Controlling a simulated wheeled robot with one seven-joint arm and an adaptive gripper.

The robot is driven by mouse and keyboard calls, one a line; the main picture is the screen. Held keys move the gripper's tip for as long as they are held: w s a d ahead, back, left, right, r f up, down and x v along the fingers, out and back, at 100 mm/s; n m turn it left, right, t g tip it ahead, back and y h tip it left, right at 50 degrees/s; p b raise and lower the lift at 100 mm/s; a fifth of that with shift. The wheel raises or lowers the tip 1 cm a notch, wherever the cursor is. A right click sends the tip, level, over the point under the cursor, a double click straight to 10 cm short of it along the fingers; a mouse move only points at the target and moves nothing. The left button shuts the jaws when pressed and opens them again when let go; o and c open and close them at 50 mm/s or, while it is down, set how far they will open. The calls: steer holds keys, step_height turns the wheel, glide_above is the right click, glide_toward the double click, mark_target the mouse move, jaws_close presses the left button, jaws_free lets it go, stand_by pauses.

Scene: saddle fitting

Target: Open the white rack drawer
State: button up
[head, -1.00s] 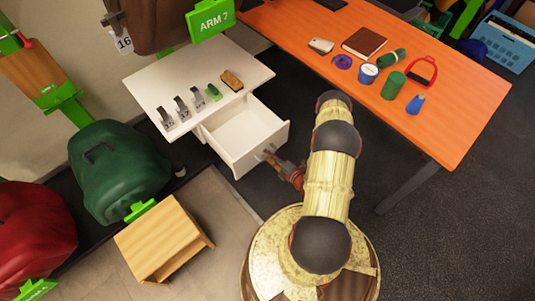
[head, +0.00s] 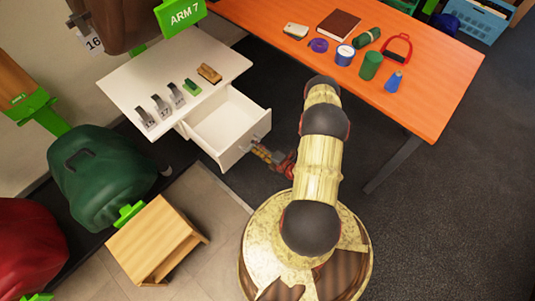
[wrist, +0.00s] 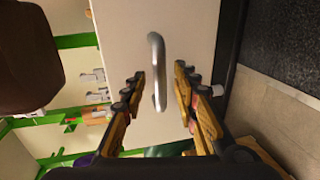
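The white rack drawer (head: 228,122) is pulled well out from under the white rack top (head: 200,62), and its inside looks empty. In the wrist view its white front (wrist: 190,30) carries a curved metal handle (wrist: 155,50). My gripper (head: 258,149) is just outside the drawer front, at the handle's height. In the wrist view my gripper (wrist: 160,76) is open, with one finger on each side of the handle's line. The fingers look apart from the handle; how deep it lies between them is hard to tell.
Several numbered metal clips (head: 163,107), a green item (head: 191,87) and a brown brush (head: 209,73) lie on the rack top. An orange table (head: 430,85) with small objects stands at the right. A wooden stool (head: 155,240) stands at lower left. Dark floor between is clear.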

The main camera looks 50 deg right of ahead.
steer(key=v, duration=0.9)
steer(key=shift+s, duration=0.3)
